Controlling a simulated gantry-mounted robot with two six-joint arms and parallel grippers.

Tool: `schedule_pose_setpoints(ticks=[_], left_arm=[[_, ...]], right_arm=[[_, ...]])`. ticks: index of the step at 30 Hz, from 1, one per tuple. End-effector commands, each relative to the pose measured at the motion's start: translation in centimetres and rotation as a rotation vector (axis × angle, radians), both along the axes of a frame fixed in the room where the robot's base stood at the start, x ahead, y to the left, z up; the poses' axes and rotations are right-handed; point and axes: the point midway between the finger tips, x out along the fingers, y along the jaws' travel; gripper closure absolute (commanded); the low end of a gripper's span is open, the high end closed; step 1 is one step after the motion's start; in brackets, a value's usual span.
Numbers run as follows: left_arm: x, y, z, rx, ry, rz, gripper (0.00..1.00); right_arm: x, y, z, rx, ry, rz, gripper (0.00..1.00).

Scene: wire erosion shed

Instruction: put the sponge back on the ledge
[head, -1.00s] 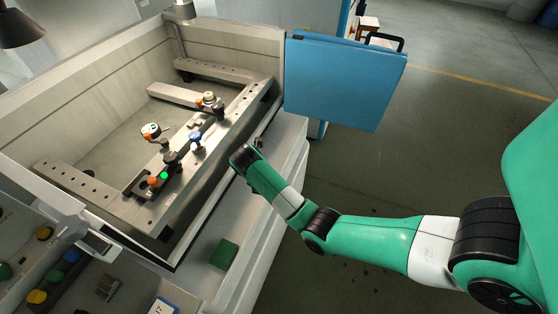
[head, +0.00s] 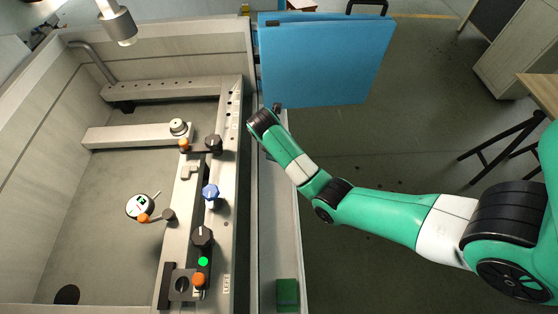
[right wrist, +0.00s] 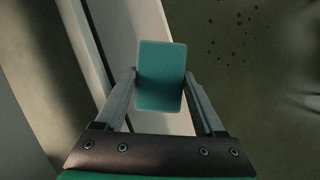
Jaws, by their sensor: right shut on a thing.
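A teal block, which I take to be the sponge (right wrist: 160,95), is between the two fingers of my right gripper (right wrist: 160,74) in the right wrist view. The gripper is shut on it. The pale ledge (right wrist: 137,22) runs behind the sponge in that view; I cannot tell whether they touch. In the head view the ledge (head: 280,235) runs along the right side of the machine tank. My right wrist is over its far part and hides most of the gripper and sponge. My left gripper is not in view.
A dark green block (head: 288,294) lies on the near part of the ledge. A blue panel (head: 322,60) stands at its far end. The tank (head: 105,200) to the left holds a clamping rail with knobs and a dial gauge (head: 140,206). The ledge between wrist and green block looks clear.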

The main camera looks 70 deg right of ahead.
Motion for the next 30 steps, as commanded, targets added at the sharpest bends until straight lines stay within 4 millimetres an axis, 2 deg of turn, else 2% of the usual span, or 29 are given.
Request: schedule_pose_setpoints(ticks=[5,9,12,19,25,30], left_arm=[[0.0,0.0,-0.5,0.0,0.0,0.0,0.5],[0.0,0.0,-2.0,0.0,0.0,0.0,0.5],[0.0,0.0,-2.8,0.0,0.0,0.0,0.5],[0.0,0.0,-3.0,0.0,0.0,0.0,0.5],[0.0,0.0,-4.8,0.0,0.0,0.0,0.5],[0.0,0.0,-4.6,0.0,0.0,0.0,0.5]], right_arm=[[0.0,0.0,-0.8,0.0,0.001,0.0,0.81],[-0.1,0.0,-4.1,0.002,0.005,0.0,0.81],[-0.1,0.0,-5.8,0.001,0.002,-0.001,0.81],[0.0,0.0,-6.7,0.0,0.0,0.0,0.81],[-0.1,0.0,-10.0,0.001,0.002,-0.001,0.81],[0.0,0.0,-10.0,0.0,-0.001,-0.001,0.81]])
